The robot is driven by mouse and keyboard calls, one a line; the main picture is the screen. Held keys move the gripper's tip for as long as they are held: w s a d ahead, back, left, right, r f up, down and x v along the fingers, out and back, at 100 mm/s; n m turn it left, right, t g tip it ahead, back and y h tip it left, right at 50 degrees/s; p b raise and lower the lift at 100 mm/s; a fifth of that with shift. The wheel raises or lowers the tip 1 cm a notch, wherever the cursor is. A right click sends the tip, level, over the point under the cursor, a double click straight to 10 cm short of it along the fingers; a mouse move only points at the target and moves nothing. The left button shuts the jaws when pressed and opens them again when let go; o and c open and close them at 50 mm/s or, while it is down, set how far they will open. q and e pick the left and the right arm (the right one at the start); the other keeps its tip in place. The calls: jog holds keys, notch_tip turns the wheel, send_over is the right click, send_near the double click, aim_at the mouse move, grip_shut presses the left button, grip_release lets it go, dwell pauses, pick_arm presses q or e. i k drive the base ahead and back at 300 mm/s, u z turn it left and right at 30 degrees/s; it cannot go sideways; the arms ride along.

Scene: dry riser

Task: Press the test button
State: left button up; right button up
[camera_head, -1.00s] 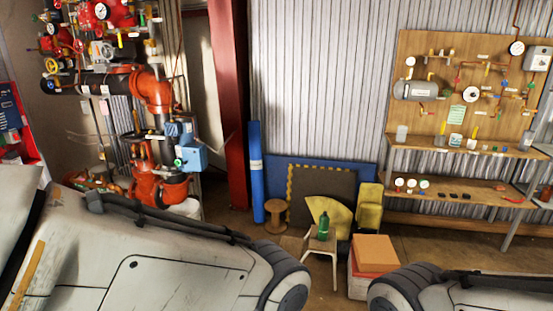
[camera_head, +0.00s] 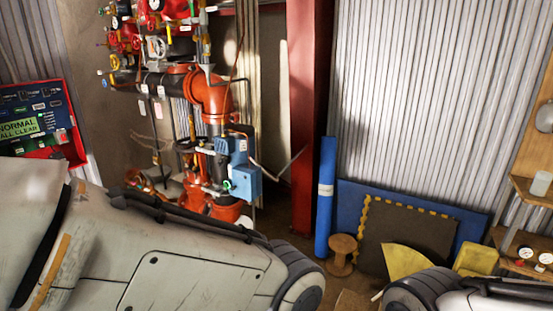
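No button can be clearly made out as the test button. A red-framed panel (camera_head: 78,148) at the left edge holds a dark board (camera_head: 35,98) with small labels and a green sign (camera_head: 22,129) that reads "NORMAL ALL CLEAR". A blue box (camera_head: 238,168) with a small green spot is mounted on the orange and black riser pipework (camera_head: 208,95). My arm links fill the lower left and the bottom right corner. Both grippers are outside the view. The lower part of the red panel is partly hidden by my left arm.
A red steel column (camera_head: 304,120) stands right of the pipes. A blue roll (camera_head: 325,195), a wooden spool (camera_head: 341,250), and dark and blue boards (camera_head: 465,222) stand by the corrugated wall. A wooden shelf (camera_head: 530,192) is at the right edge.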

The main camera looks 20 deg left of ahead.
aim_at(43, 105)
jog(key=u, duration=0.8)
jog(key=i, duration=0.9)
jog(key=u, duration=1.15)
jog(key=i, duration=0.2)
jog(key=u, duration=0.05)
